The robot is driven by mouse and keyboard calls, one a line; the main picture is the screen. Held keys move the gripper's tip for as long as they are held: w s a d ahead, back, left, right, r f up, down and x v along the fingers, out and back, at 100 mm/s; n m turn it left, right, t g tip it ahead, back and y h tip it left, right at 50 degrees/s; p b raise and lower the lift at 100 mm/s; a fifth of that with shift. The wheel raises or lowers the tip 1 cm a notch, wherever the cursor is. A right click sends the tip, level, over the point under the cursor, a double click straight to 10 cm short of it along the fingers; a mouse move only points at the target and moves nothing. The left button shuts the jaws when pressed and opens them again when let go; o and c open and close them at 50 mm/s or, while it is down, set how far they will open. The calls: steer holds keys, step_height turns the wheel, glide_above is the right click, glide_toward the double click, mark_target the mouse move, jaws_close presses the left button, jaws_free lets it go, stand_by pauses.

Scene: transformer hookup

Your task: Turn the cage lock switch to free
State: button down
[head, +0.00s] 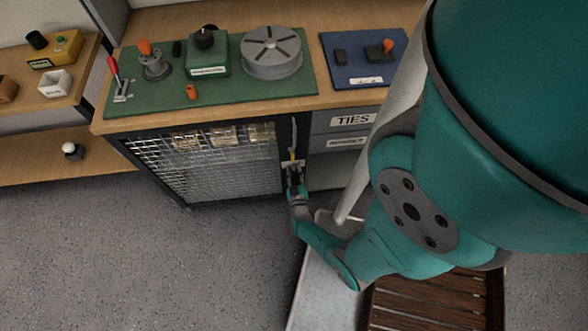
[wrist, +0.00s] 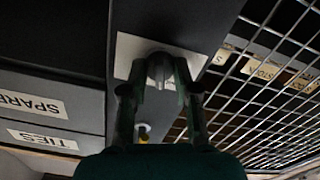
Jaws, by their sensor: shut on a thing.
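The fingers hide part of the knob and plate. In the head view my gripper (head: 294,172) is at the post to the right of the cage door (head: 212,167). I cannot read any marking on the plate, so the knob's setting is unclear.
Labelled boxes (head: 223,133) sit behind the mesh. Drawers marked TIES (head: 353,120) are right of the post. The bench above carries a green mat (head: 137,101) with a reel (head: 271,53) and a blue mat (head: 339,73). A yellow item (wrist: 143,128) hangs close to my fingers. Floor is clear at left.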

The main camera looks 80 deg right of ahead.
steer(key=m, duration=1.2)
steer(key=shift+s+m, duration=0.1)
steer(key=shift+m, duration=0.2)
stand_by(0.4)
steer(key=c, duration=0.9)
jaws_free()
steer(key=shift+v, duration=5.9)
